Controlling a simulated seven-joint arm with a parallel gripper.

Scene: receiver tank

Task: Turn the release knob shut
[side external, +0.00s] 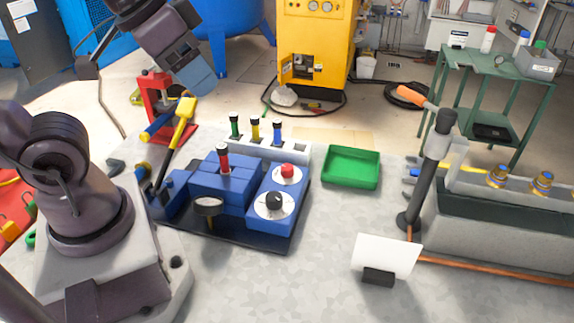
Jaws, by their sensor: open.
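A blue block unit (222,183) stands on a dark base plate on the grey table. On its right part are a black knob (274,201) on a round white dial and a red knob (287,171) on a smaller white dial. A dark round knob (207,207) on a brass stem sticks out at its front. Which of these is the release knob, I cannot tell. My gripper (202,87) hangs in the air at upper left, above and behind the unit, apart from all knobs. It is open, and nothing shows between its jaws.
A yellow-handled lever (182,118) and red stand (157,88) are near my gripper. Behind is a white rack (290,149) with green, yellow and blue handles.

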